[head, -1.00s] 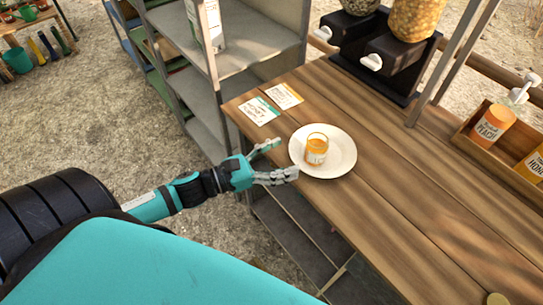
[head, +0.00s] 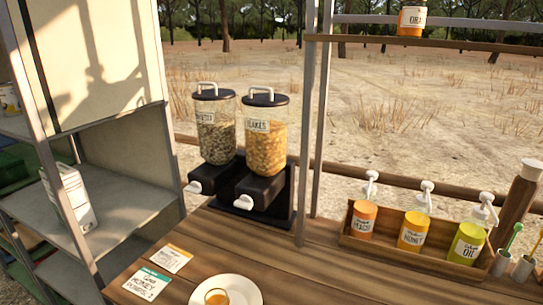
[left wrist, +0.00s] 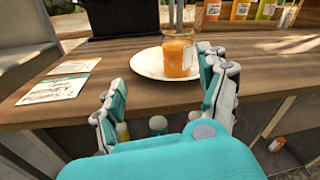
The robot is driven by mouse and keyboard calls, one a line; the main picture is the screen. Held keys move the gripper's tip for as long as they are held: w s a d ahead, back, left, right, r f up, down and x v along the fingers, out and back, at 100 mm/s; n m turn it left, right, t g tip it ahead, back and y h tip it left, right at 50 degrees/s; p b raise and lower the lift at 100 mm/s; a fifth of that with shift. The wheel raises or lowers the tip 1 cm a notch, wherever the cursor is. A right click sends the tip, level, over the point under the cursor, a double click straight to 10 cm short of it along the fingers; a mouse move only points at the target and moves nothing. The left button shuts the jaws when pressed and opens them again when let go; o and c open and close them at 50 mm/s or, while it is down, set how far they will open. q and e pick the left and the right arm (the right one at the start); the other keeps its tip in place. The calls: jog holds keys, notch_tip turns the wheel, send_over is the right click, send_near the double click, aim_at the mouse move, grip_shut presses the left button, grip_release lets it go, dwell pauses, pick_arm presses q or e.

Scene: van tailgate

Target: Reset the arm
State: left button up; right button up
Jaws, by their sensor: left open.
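My left gripper (left wrist: 160,105) is open and empty in the left wrist view, its two teal and grey fingers spread at the table's front edge. A glass of orange contents (left wrist: 178,55) stands upright on a white plate (left wrist: 146,64), just beyond the fingers and not held. In the head view the plate (head: 247,284) and glass (head: 217,297) show at the bottom edge, partly cut off. Neither gripper shows in the head view now.
Two cards (head: 147,283) lie on the wooden table (head: 225,241) left of the plate. Two cereal dispensers (head: 265,140) stand behind it. A wooden box (head: 392,256) of pump bottles is at the right. A grey shelf unit (head: 120,205) stands at the left. Table space between plate and box is clear.

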pick_arm(q)
notch_tip(320, 180, down, 6)
jog(key=s+a+n+g+y, duration=0.15)
jog(key=n+y, duration=0.25)
jog(key=n, duration=0.7)
jog(key=s+a+n+g+y, duration=0.15)
jog(key=n+y, duration=0.25)
jog(key=n, duration=0.6)
jog(key=s+d+f+n+g, duration=0.2)
jog(key=s+d+n+g, duration=0.15)
jog(key=s+n, duration=0.35)
jog(key=s+d+f+n+g, duration=0.25)
jog(key=s+n+g, duration=0.25)
jog(key=n, duration=0.3)
notch_tip(320, 180, down, 27)
jog(key=s+g, duration=0.2)
jog(key=s+a+f, duration=0.2)
jog(key=s+f, duration=1.3)
jog(key=shift+s+a+g, duration=0.15)
jog(key=shift+a+g, duration=0.1)
jog(key=shift+g, duration=0.2)
